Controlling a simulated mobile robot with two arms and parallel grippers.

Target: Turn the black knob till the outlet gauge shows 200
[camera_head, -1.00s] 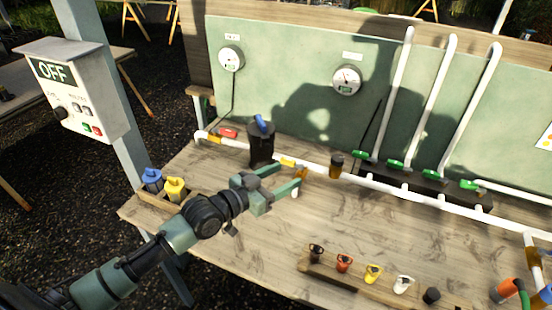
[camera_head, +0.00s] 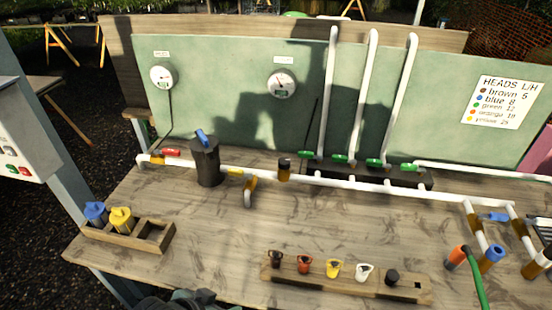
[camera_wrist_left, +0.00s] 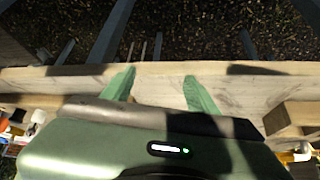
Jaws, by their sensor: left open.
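A short upright fitting with a black knob on top (camera_head: 284,163) stands on the white pipe, right of the black canister. The right-hand round gauge (camera_head: 281,83) on the green back panel is likely the outlet gauge; its label and reading are too small to make out. Another round gauge (camera_head: 161,76) hangs further left. My left gripper (camera_wrist_left: 160,88) is open and empty in the left wrist view, above the wooden table's edge, with the ground beyond. In the head view only a part of my arm shows at the bottom edge, well away from the knob. My right gripper is out of view.
A black canister (camera_head: 207,165) with a blue handle stands left of the knob. Yellow-handled (camera_head: 248,187) and green-handled (camera_head: 340,159) valves sit along the pipes. A wooden tray (camera_head: 157,239) and a rack of coloured pieces (camera_head: 345,284) stand nearer. The table's middle is clear.

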